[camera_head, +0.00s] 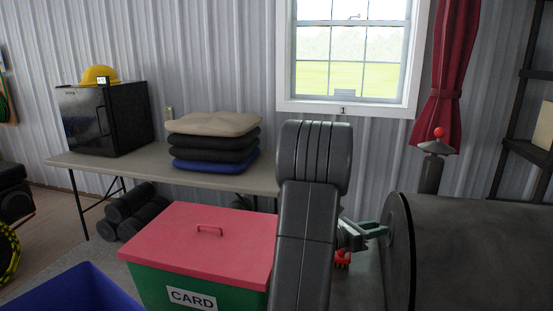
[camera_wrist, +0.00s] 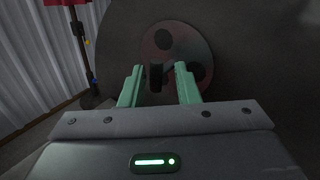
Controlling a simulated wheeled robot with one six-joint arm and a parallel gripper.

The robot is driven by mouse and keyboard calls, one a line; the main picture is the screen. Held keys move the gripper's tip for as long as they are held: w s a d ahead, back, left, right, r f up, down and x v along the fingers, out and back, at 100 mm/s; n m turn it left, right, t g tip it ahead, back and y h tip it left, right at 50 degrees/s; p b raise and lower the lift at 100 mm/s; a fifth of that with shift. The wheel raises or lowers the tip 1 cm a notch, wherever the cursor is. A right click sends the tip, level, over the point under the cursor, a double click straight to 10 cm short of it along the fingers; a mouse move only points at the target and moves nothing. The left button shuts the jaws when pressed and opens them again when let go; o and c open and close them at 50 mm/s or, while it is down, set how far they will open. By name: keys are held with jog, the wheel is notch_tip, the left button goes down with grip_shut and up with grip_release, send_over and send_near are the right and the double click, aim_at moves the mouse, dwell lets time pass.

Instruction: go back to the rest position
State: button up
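My gripper (camera_wrist: 159,72) is open. Its two green fingers stand apart on either side of a small black knob (camera_wrist: 155,78), with a gap on each side. The knob is on a round reddish disc (camera_wrist: 177,55) with dark holes, on the end face of a big dark drum (camera_wrist: 235,50). In the head view my gripper (camera_head: 378,230) points right, close to the end face of the drum (camera_head: 470,250). My arm hides part of the gripper there, and the knob does not show.
A green bin with a pink lid (camera_head: 215,235) labelled CARD stands left of my arm, and a blue bin (camera_head: 80,290) is at front left. A table (camera_head: 95,162) behind holds stacked cushions (camera_head: 213,140) and a black mini fridge (camera_head: 105,118) with a yellow helmet (camera_head: 99,75).

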jog(key=shift+w+r+n+g+y+p, duration=0.15)
jog(key=shift+n+g+y+p, duration=0.35)
jog(key=shift+p, duration=1.9)
jog(key=shift+s+r+n+g+y+p, duration=0.2)
jog(key=shift+n+p, duration=0.55)
jog(key=shift+p, duration=1.7)
jog(key=shift+w+r+n+g+y+p, duration=0.2)
jog(key=shift+n+y+p, duration=0.4)
jog(key=shift+p, duration=1.8)
jog(key=p, duration=0.2)
jog(key=shift+f+n+g+p, duration=0.15)
jog(key=shift+n+g+p, duration=0.15)
jog(key=shift+n, duration=0.05)
jog(key=shift+a+f, duration=0.1)
jog(key=shift+a, duration=0.3)
